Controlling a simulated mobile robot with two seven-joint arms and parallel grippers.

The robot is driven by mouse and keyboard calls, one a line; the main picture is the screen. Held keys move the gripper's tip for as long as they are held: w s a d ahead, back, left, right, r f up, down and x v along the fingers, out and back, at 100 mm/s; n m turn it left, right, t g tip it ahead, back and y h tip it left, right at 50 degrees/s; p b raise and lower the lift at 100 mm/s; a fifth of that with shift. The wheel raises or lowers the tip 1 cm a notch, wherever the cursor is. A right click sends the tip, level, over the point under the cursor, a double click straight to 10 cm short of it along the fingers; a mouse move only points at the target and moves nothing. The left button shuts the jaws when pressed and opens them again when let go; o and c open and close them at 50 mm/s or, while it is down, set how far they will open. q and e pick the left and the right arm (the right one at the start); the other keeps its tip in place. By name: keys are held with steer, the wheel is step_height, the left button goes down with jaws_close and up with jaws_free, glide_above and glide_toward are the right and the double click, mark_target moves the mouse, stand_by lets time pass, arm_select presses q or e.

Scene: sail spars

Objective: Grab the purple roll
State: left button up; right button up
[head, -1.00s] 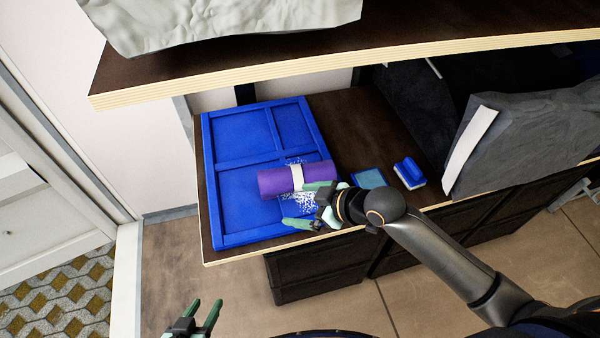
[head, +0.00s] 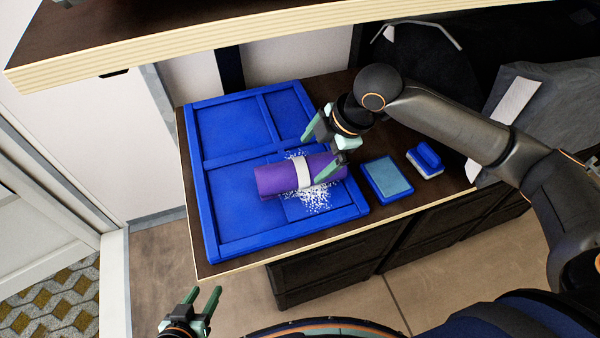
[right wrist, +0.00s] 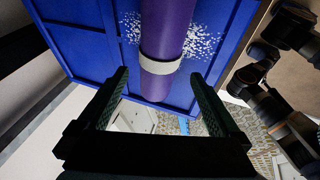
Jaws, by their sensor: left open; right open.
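The purple roll (head: 275,181) has a white band round its middle and lies on the blue divided tray (head: 230,245), across white specks. In the right wrist view the roll (right wrist: 166,32) runs lengthwise between the open fingers, seen beyond their tips. My right gripper (head: 318,148) is open and empty, just above and beside the roll's right half, with one finger overlapping the roll's right end in the head view. Whether it touches the roll I cannot tell. My left gripper (head: 203,300) is open and empty, low in front of the shelf and away from the roll.
A blue pad with a grey-green top (head: 388,178) and a blue-and-white brush (head: 425,159) lie right of the tray. An upper shelf (head: 190,42) overhangs the back. Grey cloth (head: 555,125) stands at the right. The floor before the shelf is clear.

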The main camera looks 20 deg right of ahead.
mark_target(306, 166)
steer(key=b+x, duration=0.1)
steer(key=x, duration=0.6)
steer(key=shift+d+f+b, duration=0.1)
steer(key=shift+f+b, duration=0.15)
steer(key=shift+b, duration=0.05)
steer(key=shift+c, duration=0.4)
steer(key=shift+w+r, duration=0.1)
steer(key=c, duration=1.4)
